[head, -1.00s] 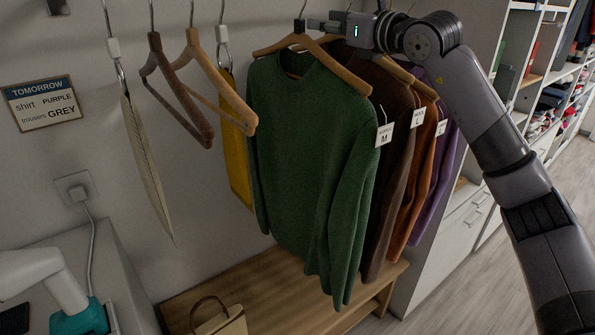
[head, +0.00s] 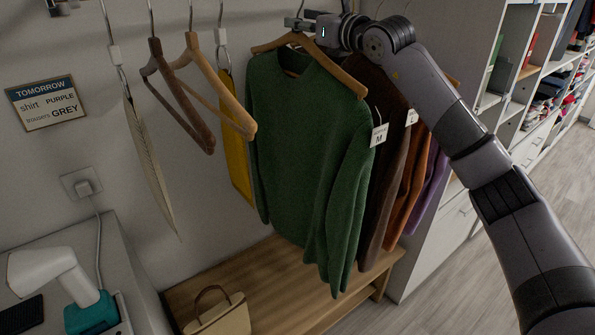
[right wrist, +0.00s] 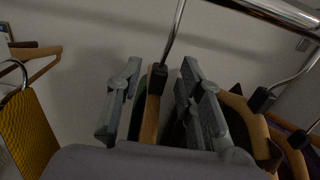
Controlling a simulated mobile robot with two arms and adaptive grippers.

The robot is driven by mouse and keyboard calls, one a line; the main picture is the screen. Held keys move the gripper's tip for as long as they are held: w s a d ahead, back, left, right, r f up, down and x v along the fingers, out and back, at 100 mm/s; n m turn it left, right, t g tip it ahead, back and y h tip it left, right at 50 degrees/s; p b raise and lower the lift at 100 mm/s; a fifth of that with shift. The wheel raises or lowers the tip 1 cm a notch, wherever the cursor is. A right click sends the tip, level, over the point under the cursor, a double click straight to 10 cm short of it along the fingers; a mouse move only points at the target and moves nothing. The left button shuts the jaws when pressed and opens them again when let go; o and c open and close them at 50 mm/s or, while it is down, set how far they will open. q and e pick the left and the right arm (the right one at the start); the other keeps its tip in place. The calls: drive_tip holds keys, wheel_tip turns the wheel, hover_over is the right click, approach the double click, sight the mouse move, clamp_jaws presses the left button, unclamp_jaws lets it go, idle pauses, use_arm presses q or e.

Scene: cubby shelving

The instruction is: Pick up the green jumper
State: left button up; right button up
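The green jumper (head: 305,150) hangs on a wooden hanger (head: 335,75) in the middle of the head view, with a white tag marked M at its shoulder. My right gripper (head: 297,23) is at the top of this hanger, by its dark neck. In the right wrist view my right gripper (right wrist: 158,98) is open, with one finger on each side of the hanger's neck (right wrist: 156,78) and visible gaps between. The jumper is mostly hidden there by the gripper. My left gripper is not in view.
Brown, orange (head: 411,190) and purple garments hang close on the right. Empty hangers (head: 216,85) and a yellow item (head: 236,150) hang on the left. A wooden bench (head: 270,285) with a beige bag (head: 222,315) stands below. White shelving (head: 430,240) is at right.

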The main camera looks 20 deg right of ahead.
clamp_jaws()
idle(0.8)
drive_tip(key=shift+r, duration=0.15)
